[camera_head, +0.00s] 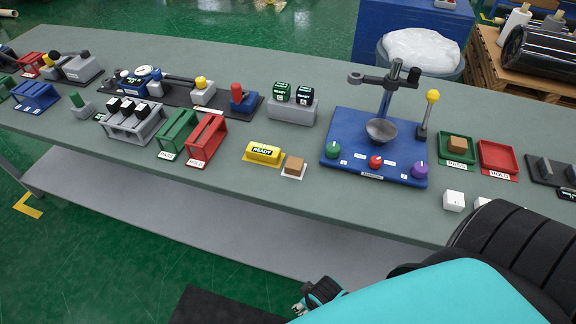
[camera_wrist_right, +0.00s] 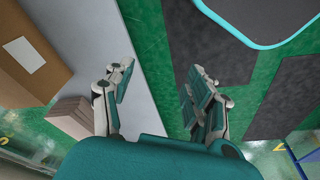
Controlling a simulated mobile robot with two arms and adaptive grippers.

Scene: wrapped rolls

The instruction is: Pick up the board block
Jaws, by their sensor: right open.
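A small brown block (camera_head: 294,165) sits on a white square on the grey-green table, just right of the yellow READY block (camera_head: 263,152). A second brown block (camera_head: 457,144) lies in the green PASS tray (camera_head: 442,157). I cannot tell which brown block is the board block. My right gripper (camera_head: 318,294) is low in front of the table's near edge, partly hidden by my teal arm and well apart from both blocks. In the right wrist view its fingers (camera_wrist_right: 158,92) are spread with nothing between them. My left gripper is not in view.
A blue stand (camera_head: 350,165) with knobs and a metal bowl is right of the first block. A red HOLD tray (camera_head: 498,170) and white cubes (camera_head: 454,201) are further right. Green and red racks stand left. The table front before the brown block is clear. Cardboard boxes (camera_wrist_right: 33,50) show in the wrist view.

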